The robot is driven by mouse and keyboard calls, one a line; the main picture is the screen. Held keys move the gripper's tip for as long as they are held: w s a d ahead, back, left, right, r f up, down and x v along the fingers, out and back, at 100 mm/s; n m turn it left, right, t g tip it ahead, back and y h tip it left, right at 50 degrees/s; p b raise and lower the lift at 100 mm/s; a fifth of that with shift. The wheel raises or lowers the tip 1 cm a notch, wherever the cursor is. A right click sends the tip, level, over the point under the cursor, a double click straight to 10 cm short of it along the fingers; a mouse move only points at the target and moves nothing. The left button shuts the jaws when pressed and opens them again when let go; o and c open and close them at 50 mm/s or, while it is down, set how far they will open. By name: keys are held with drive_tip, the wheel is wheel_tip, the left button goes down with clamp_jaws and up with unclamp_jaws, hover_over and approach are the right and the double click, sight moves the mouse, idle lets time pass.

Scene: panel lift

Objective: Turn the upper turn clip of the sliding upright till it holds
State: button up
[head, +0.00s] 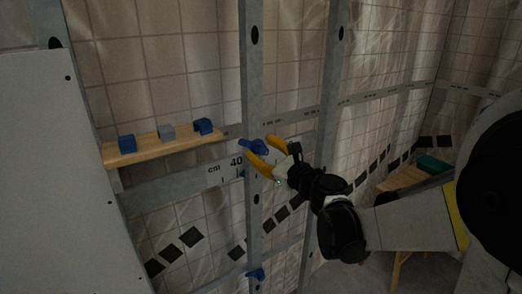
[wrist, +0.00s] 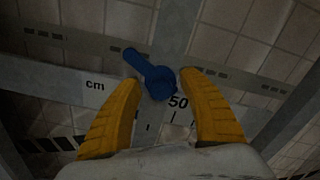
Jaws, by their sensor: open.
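The sliding upright (head: 252,90) is a grey metal post in the middle of the head view; it also shows in the wrist view (wrist: 178,30). The blue upper turn clip (head: 256,147) sits on it near the marked rail. In the wrist view the clip (wrist: 158,84) has a round hub, with its lever pointing up and to the left. My gripper (head: 260,151) is open, with its yellow fingers on either side of the hub. In the wrist view the right fingertip is close to the hub; I cannot tell whether it touches. The blue lower turn clip (head: 256,273) is far below.
A grey rail with cm marks (head: 190,184) crosses behind the upright. A wooden shelf (head: 150,155) at left bears two blue blocks and a grey one. A large white panel (head: 60,190) fills the left side. Another upright (head: 330,75) stands to the right. A wooden table (head: 402,180) is at right.

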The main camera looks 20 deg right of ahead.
clamp_jaws()
drive_tip(key=shift+n, duration=0.4)
drive_tip(key=n, duration=0.3)
drive_tip(key=shift+n, duration=0.3)
drive_tip(key=n, duration=0.5)
drive_tip(key=shift+a+f, duration=0.1)
drive_tip(key=n, duration=0.4)
drive_tip(key=shift+f, duration=0.1)
drive_tip(key=n, duration=0.3)
drive_tip(key=shift+n, duration=0.4)
drive_tip(key=n, duration=0.6)
drive_tip(key=shift+f, duration=0.15)
drive_tip(key=shift+n, duration=0.4)
